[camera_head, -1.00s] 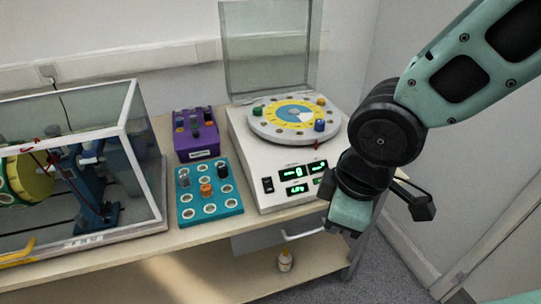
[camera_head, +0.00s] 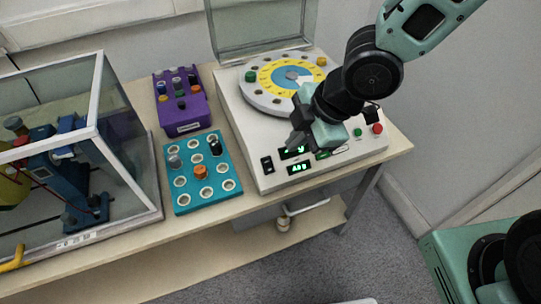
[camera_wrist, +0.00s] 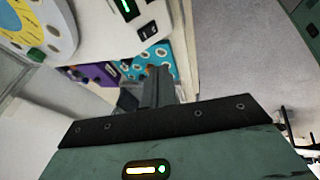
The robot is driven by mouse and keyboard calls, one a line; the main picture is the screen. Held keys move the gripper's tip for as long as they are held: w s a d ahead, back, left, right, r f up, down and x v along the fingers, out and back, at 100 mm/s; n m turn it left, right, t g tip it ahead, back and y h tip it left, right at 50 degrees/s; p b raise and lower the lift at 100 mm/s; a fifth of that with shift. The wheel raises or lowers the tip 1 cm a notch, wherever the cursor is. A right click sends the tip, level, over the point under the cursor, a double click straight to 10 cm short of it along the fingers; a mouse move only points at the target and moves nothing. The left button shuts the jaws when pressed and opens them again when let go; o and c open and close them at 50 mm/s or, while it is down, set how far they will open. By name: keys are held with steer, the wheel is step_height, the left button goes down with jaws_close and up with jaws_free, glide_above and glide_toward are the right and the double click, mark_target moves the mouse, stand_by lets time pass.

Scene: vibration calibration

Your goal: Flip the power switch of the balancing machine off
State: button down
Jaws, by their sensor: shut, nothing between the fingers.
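The balancing machine (camera_head: 240,125) is a white box with a round dial disc on top, standing on the table. Its black power switch (camera_head: 267,164) is at the left of the front panel, beside the green lit displays (camera_head: 299,168). The switch also shows in the wrist view (camera_wrist: 148,31); its position is too small to read. My gripper (camera_head: 296,141) is shut and empty. It is above the front panel, to the right of the switch and apart from it, and hides part of the displays. In the wrist view the closed fingers (camera_wrist: 159,84) point toward the table area.
A teal tray (camera_head: 182,198) with holes and a few knobs lies left of the machine. A purple box (camera_head: 188,126) stands behind it. A glass-walled case (camera_head: 97,80) fills the left. Green and red buttons (camera_head: 377,128) sit at the panel's right. The floor in front is clear.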

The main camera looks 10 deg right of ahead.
steer(key=b, duration=0.5)
glide_toward(264, 165)
step_height(264, 165, down, 3)
steer(key=s+a, duration=0.1)
steer(key=s, duration=0.1)
steer(key=shift+w+a+f+p, duration=0.25)
steer(key=shift+w+f, duration=0.1)
steer(key=shift+w, duration=0.2)
steer(key=shift+w+a+f+p, duration=0.2)
steer(key=shift+w+f, duration=0.15)
steer(key=shift+w, duration=0.15)
steer(key=shift+w+a+f, duration=0.1)
steer(key=shift+w+f, duration=0.35)
steer(key=shift+w, duration=0.1)
